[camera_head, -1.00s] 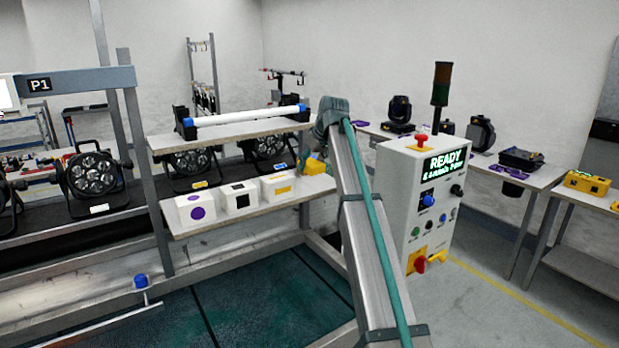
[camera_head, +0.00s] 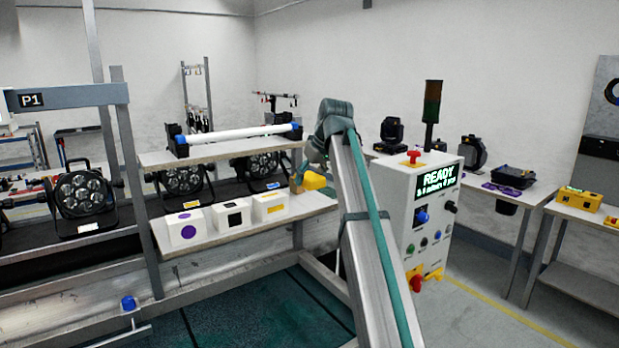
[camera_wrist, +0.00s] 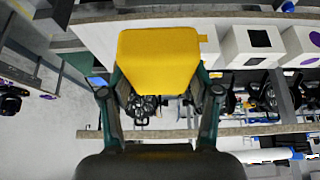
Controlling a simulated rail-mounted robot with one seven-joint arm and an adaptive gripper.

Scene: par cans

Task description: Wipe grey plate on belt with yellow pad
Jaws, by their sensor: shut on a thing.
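My gripper (camera_wrist: 158,100) is shut on the yellow pad (camera_wrist: 158,58), which fills the space between its fingers in the wrist view. In the head view the yellow pad (camera_head: 314,181) shows at the right end of the lower shelf, next to my arm. It appears raised above the shelf, though the exact gap is hard to tell. The belt (camera_head: 120,236) is the dark strip running behind the shelves, with several par cans standing on it.
Three white boxes with purple, black and yellow marks (camera_head: 233,216) stand on the lower shelf (camera_head: 290,211). A white tube (camera_head: 238,134) lies on the upper shelf (camera_head: 200,153). A par can (camera_head: 84,198) stands at left. The READY control box (camera_head: 420,205) stands right of my arm.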

